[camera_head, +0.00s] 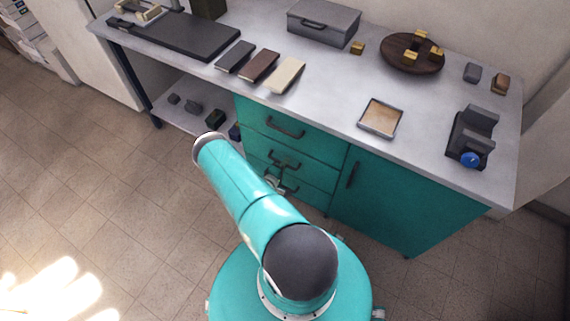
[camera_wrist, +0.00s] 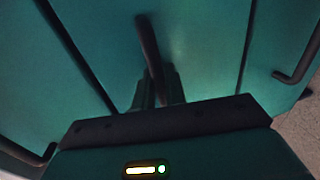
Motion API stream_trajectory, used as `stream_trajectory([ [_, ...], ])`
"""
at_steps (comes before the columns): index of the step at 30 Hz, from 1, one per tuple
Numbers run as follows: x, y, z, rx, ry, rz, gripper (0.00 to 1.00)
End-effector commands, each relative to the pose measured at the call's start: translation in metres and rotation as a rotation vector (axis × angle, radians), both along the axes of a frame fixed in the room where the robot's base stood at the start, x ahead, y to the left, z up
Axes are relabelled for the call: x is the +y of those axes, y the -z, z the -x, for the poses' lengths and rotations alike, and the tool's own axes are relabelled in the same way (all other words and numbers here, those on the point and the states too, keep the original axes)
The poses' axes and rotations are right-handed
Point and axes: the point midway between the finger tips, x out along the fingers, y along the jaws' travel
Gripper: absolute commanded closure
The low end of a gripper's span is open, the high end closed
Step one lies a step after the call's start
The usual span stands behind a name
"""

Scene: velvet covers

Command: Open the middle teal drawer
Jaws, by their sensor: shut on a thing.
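The middle teal drawer (camera_head: 308,172) is in the stack at the left of the teal cabinet, between a top drawer (camera_head: 318,144) and a bottom drawer. Its dark bar handle (camera_head: 285,163) shows just beyond my gripper (camera_head: 274,184), which is partly hidden by my arm. In the wrist view the drawer front (camera_wrist: 205,45) fills the centre. My gripper (camera_wrist: 157,76) is shut on the dark handle (camera_wrist: 148,40), with a finger on each side. Dark gaps run along both sides of this front. I cannot tell whether the drawer is out at all.
A teal door (camera_head: 400,205) with a vertical handle is right of the drawers. Open shelving (camera_head: 180,120) with small objects is at the left. The worktop (camera_head: 330,80) holds boxes, a square tray (camera_head: 380,118) and a round board. The tiled floor at left is clear.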

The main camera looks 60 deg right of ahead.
Motion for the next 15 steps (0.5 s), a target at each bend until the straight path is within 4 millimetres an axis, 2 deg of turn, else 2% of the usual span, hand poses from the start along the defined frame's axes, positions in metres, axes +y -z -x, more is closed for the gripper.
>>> stream_trajectory([
  [5, 0.017, 0.0, 0.001, 0.001, -0.003, -0.002, 1.0],
  [8, 0.033, 0.0, 0.002, 0.001, -0.003, -0.001, 1.0],
  [15, 0.092, 0.0, 0.007, 0.001, -0.005, -0.002, 1.0],
])
